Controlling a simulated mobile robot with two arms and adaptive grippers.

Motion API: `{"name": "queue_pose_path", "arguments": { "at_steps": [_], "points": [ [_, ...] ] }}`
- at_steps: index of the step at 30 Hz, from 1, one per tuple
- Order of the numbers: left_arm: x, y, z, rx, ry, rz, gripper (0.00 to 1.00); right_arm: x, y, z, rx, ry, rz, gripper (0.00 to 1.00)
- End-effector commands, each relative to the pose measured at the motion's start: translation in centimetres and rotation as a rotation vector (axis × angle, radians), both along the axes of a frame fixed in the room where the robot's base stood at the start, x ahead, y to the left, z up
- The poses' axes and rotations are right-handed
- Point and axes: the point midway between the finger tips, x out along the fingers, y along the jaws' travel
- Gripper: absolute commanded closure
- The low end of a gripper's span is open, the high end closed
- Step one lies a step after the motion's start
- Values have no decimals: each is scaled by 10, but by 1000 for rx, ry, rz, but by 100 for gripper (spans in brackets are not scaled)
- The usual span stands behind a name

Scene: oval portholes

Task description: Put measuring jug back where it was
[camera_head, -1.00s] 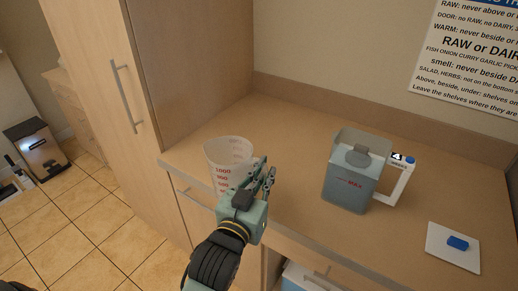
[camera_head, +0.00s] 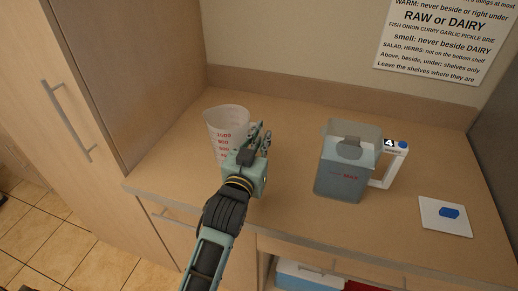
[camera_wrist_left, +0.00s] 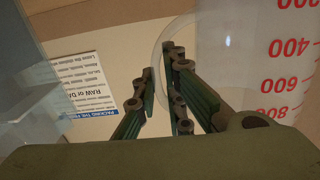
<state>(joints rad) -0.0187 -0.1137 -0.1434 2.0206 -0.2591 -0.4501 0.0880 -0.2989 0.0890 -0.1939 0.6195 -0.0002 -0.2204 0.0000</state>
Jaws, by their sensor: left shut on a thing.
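The measuring jug (camera_head: 224,122) is clear with red number marks and appears upright at the left of the counter. Its lower part is hidden behind my left gripper (camera_head: 262,135), so I cannot tell whether it touches the counter. My left gripper is shut on the jug at its right side, where the handle is. In the left wrist view, the jug's marked wall (camera_wrist_left: 285,60) fills the right side, and its clear handle loop passes by the fingers (camera_wrist_left: 160,68). My right gripper is not in view.
A grey pitcher (camera_head: 345,170) stands to the right on the counter (camera_head: 290,125), beside a white-handled item marked 4 (camera_head: 394,160). A white square with a blue block (camera_head: 449,212) lies farther right. A tall cabinet (camera_head: 90,90) bounds the left. A sign (camera_head: 435,40) hangs behind.

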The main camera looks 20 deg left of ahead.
Motion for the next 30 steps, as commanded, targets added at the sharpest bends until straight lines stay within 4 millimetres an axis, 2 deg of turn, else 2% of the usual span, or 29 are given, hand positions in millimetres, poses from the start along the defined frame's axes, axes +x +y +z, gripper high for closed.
{"name": "queue_pose_path", "arguments": {
  "at_steps": [6,19,20,25,30],
  "points": [
    [0,0,-31,0,3,1,100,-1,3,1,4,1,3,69],
    [0,0,-39,0,1,1,100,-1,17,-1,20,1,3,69],
    [0,0,-39,-1,2,1,89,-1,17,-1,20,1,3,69],
    [0,0,-39,-1,2,1,74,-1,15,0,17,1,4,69],
    [0,0,-38,-1,2,1,72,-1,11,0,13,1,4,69]
  ]
}}
